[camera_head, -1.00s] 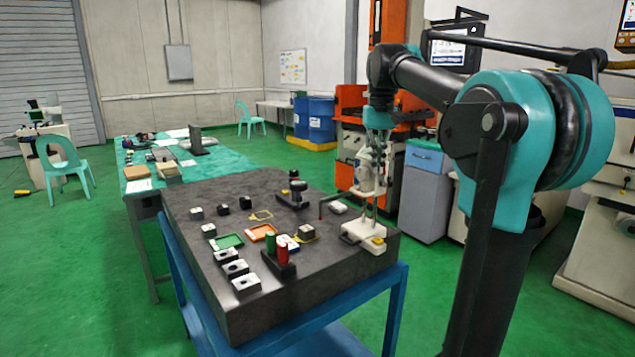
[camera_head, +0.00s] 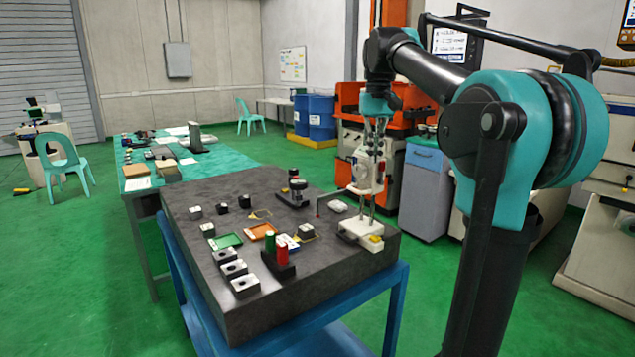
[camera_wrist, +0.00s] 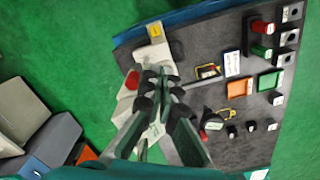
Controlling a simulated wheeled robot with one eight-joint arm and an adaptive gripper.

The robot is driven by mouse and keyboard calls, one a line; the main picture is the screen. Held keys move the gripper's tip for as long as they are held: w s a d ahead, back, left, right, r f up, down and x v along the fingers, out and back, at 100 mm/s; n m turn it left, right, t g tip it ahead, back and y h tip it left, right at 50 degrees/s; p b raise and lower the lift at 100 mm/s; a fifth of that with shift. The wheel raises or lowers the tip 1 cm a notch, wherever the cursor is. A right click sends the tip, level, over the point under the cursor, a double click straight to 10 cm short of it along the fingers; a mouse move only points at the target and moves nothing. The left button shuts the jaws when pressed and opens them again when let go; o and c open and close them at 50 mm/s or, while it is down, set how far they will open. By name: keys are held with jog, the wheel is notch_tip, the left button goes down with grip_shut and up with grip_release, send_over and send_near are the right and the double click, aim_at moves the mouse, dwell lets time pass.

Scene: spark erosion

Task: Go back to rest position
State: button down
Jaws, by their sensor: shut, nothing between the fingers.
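My gripper (camera_head: 374,152) hangs pointing down from the raised arm over the right end of the dark stone table. It is shut with nothing between its fingers. In the head view it overlaps the upper part of a white stand-like instrument (camera_head: 368,187) with upright rods and a pale base (camera_head: 361,233). In the wrist view my shut fingers (camera_wrist: 157,82) cover part of the same instrument, and its pale base (camera_wrist: 158,53) shows beyond them. I cannot tell the exact gap between fingers and instrument.
The dark stone table (camera_head: 318,275) holds a green tray (camera_head: 226,241), an orange tray (camera_head: 261,231), red and green cylinders in a black holder (camera_head: 279,269), and several small blocks. A teal-topped table (camera_head: 222,160) stands behind left. An orange machine (camera_head: 347,97) and blue-grey cabinet (camera_head: 423,190) stand behind the arm.

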notch_tip(320, 180, up, 2)
jog(key=shift+s+r, duration=0.1)
jog(key=shift+s, duration=0.05)
jog(key=s+d+f+t, duration=0.1)
jog(key=s+f, duration=0.3)
jog(key=f, duration=0.8)
jog(key=s+d+f+t, duration=0.15)
jog(key=s+f, duration=0.25)
jog(key=f, duration=0.8)
jog(key=s+d+f+m+t, duration=0.1)
jog(key=s+f+t, duration=0.1)
jog(key=s+f, duration=1.3)
notch_tip(320, 180, down, 3)
jog(key=shift+d+f, duration=0.1)
jog(key=shift+d, duration=0.15)
